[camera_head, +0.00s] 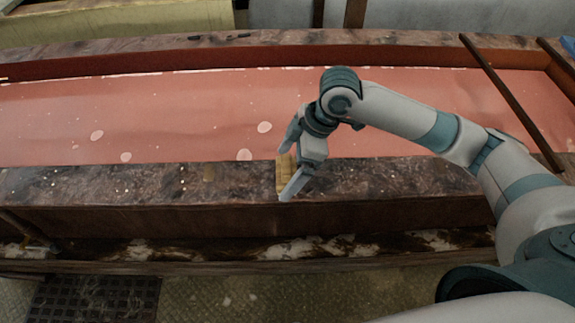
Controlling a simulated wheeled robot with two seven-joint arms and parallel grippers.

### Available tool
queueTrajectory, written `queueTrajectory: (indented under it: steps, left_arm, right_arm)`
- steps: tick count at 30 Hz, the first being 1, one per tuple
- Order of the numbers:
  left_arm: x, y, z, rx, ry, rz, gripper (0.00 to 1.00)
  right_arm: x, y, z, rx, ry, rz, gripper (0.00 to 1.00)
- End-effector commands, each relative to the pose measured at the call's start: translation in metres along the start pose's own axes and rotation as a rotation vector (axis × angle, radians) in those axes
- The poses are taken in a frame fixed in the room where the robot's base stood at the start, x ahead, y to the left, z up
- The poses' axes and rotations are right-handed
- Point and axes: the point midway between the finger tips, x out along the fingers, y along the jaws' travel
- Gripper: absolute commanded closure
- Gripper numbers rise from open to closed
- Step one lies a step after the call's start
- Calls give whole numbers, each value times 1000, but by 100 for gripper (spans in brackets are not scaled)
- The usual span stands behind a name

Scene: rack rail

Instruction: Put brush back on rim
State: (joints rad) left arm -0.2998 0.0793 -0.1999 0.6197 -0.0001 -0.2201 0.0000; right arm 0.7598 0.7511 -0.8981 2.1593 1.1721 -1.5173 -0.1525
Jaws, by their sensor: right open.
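A yellowish wooden block-like thing (282,172), which looks like the brush, is at the near rim (130,190) of the long trough. It is partly hidden behind my right gripper (291,160). My right gripper is open, with one finger over the rim's top and the other on the trough side of the block. The block appears to lie between or just beside the fingers; I cannot tell whether they touch it. My left gripper is not in view.
Reddish liquid (200,110) with pale floating spots fills the trough. A dark bar (510,100) crosses it at the right. Small dark things (238,36) lie on the far rim. A dark grate (95,298) is on the floor at lower left. The near rim's left stretch is clear.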

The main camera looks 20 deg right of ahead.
Motion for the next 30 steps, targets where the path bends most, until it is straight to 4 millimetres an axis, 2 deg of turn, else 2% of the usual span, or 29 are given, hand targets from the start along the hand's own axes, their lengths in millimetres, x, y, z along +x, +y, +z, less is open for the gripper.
queueTrajectory:
  steps: [8, 21, 25, 30]
  left_arm:
    - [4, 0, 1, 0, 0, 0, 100]
    - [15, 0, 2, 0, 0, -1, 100]
    - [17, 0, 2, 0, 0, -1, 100]
    - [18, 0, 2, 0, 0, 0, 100]
  right_arm:
    - [-19, 1, -1, -2, 2, 3, 4]
    - [-94, 1, -1, -2, 1, 4, 4]
    - [-110, 1, -1, -1, 1, 4, 4]
    - [-120, 0, -1, -1, 1, 1, 4]
